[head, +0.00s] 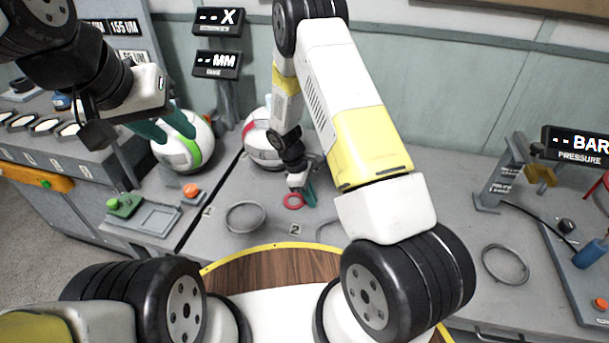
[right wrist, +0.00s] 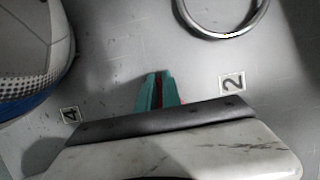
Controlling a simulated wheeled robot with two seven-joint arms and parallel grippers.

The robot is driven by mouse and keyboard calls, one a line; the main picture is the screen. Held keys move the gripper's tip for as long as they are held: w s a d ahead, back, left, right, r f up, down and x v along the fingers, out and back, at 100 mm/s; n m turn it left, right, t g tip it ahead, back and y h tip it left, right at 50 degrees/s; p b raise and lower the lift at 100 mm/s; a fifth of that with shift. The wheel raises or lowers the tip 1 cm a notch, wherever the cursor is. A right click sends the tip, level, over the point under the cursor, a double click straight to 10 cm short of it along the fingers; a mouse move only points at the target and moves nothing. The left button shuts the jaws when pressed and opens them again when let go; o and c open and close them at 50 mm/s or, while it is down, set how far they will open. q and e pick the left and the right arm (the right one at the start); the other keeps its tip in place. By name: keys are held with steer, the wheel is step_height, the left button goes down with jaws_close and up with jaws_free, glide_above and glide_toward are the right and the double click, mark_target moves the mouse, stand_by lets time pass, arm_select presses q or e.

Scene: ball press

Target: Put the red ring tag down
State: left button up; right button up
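The red ring tag (head: 293,201) is at the tips of my right gripper (head: 306,194), low over the grey bench near the label 2. I cannot tell whether it touches the bench. In the right wrist view, the teal fingers (right wrist: 158,92) are close together with a strip of red between them. My left gripper (head: 178,130) has its teal fingers spread at the upper part of the white ball with a green stripe (head: 186,153). I cannot tell whether they touch the ball.
A white ball with a red stripe (head: 262,145) stands behind the right gripper. An empty grey ring stand (head: 245,216) lies left of label 2; another ring (head: 505,264) lies at right. Left are green and orange buttons (head: 125,205). A pressure display (head: 580,145) stands at right.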

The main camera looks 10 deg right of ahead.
steer(key=o, duration=0.3)
steer(key=shift+r, duration=0.1)
step_height(320, 180, up, 20)
steer(key=a+m+t+y, duration=0.1)
steer(key=a+m, duration=0.1)
steer(key=s+d+r+m+t+y, duration=0.1)
steer(key=s+r+m+t, duration=0.1)
steer(key=s+r, duration=0.5)
steer(key=s+d+r+m+t+y, duration=0.1)
steer(key=s+r+m+t+y, duration=0.1)
steer(key=s+r+m, duration=0.3)
steer(key=s+d+r+m+t+y, duration=0.1)
steer(key=s+r+m+t, duration=0.1)
steer(key=s+r, duration=0.7)
steer(key=shift+d+r+m+t+y, duration=0.3)
steer(key=shift+d+r+m, duration=0.1)
steer(key=shift+m, duration=0.5)
